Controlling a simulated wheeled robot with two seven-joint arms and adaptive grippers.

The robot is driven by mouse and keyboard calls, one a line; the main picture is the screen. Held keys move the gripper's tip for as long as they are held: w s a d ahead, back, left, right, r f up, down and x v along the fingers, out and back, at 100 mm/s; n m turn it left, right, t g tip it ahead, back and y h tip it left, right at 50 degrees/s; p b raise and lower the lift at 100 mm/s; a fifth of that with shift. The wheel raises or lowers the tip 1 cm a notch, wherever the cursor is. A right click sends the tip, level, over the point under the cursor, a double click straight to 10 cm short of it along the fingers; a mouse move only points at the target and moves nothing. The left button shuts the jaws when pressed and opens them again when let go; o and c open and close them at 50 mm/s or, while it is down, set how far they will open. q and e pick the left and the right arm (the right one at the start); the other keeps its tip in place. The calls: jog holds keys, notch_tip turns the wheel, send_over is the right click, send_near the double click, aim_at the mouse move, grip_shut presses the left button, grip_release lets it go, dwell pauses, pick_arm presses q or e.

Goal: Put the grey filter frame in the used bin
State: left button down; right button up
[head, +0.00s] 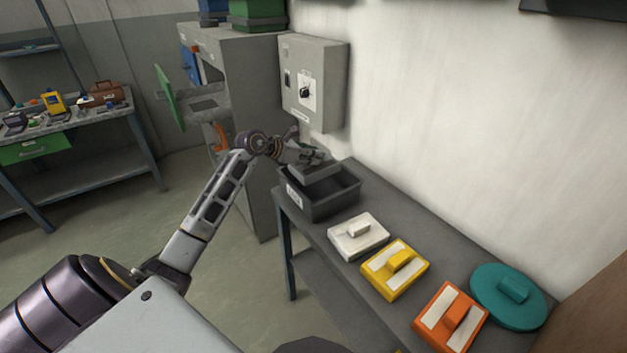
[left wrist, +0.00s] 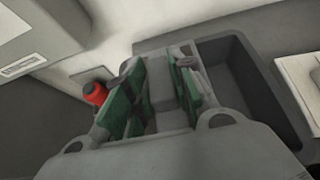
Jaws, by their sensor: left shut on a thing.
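The grey filter frame (head: 320,173) is at the far end of the bench, at the mouth of the dark used bin (head: 335,205). My left gripper (head: 313,157) is shut on the frame from above. In the left wrist view, the grey grip of the frame (left wrist: 162,88) sits between the green finger pads of my left gripper (left wrist: 160,100). The used bin (left wrist: 262,95) shows there to the right, its visible part empty. Whether the frame touches the bin's rim or floor is hidden. My right gripper is not in view.
A white block (head: 357,236), a yellow block (head: 396,270), an orange block (head: 451,316) and a teal disc (head: 522,310) lie along the bench nearer me. A grey switch box (head: 318,112) hangs on the wall beyond the bin. A red thing (left wrist: 95,93) shows in the wrist view.

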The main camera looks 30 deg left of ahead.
aim_at(307, 165)
pick_arm(q)
notch_tip(307, 165, down, 3)
jog(key=shift+f, duration=0.65)
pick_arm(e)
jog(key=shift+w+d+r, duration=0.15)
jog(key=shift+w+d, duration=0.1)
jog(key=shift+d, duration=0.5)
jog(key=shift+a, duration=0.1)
